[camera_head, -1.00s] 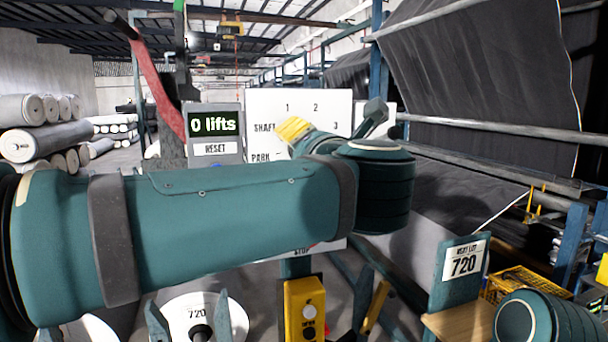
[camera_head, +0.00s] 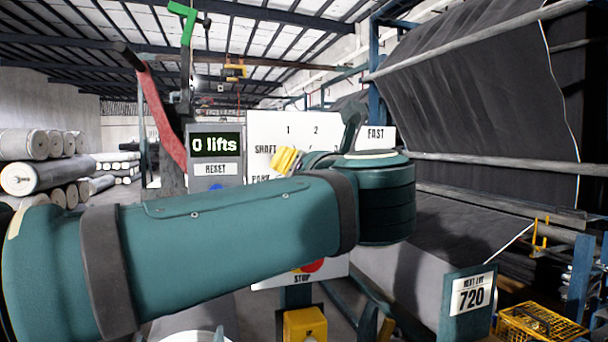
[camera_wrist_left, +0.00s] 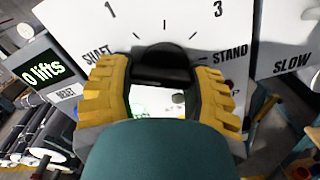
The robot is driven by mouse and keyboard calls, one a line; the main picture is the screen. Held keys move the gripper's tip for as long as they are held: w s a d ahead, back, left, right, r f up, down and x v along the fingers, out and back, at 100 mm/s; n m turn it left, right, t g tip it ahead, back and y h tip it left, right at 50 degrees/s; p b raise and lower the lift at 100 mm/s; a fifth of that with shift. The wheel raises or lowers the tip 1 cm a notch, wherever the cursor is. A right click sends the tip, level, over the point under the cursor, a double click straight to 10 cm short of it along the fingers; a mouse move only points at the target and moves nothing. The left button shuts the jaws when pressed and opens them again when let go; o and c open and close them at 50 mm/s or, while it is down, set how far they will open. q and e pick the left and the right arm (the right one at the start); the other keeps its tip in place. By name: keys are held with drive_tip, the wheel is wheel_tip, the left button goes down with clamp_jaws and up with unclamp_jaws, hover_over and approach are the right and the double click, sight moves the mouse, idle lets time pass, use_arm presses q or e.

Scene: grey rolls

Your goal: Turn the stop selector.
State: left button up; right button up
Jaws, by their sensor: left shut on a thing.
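The stop selector is a black knob (camera_wrist_left: 163,65) on a white panel (camera_head: 270,125) with tick marks around it. The labels 1, 3, SHAFT and STAND show around the knob in the left wrist view; the head view shows 1, 2, SHAFT and part of PARK. My left gripper's yellow fingers (camera_wrist_left: 165,78) are on both sides of the knob and shut on it. In the head view the left gripper (camera_head: 287,160) is at the panel, where its fingers and my arm hide the knob. My right gripper is not in view.
A grey box (camera_head: 215,170) reading "0 lifts" with a RESET label stands left of the panel. A FAST sign (camera_head: 376,137) is to its right. A red button (camera_head: 313,266) sits above the STOP label. Dark fabric (camera_head: 470,90) hangs at the right.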

use_arm(q)
drive_tip(key=o, duration=1.2)
drive_tip(key=shift+s, duration=0.1)
drive_tip(key=v, duration=1.2)
